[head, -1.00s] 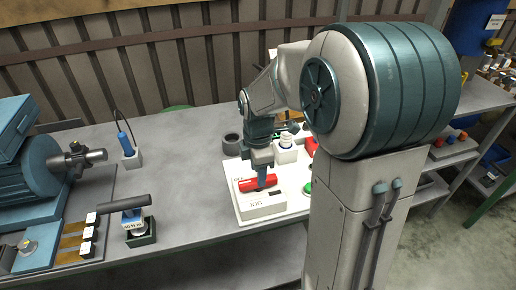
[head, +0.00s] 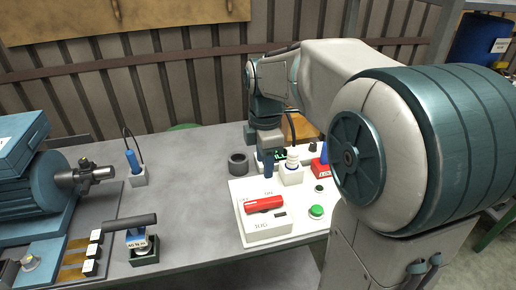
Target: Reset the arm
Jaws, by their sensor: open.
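My gripper (head: 267,168) hangs from my raised arm over the back of the white control panel (head: 243,212). It is empty, with its fingers pointing down beside a white cylindrical part (head: 292,171). The red switch handle (head: 264,204) lies on the panel's front box, with OFF marked at its left and ON above it. A gap shows between my gripper and this handle. My fingers are small here and seen partly edge-on.
A dark ring (head: 238,164) stands left of my gripper. A green button (head: 316,211) and a red block (head: 319,168) are at the panel's right. At left are a blue motor machine (head: 35,185), a blue probe in a holder (head: 133,160) and a handled tool in a dark base (head: 139,240).

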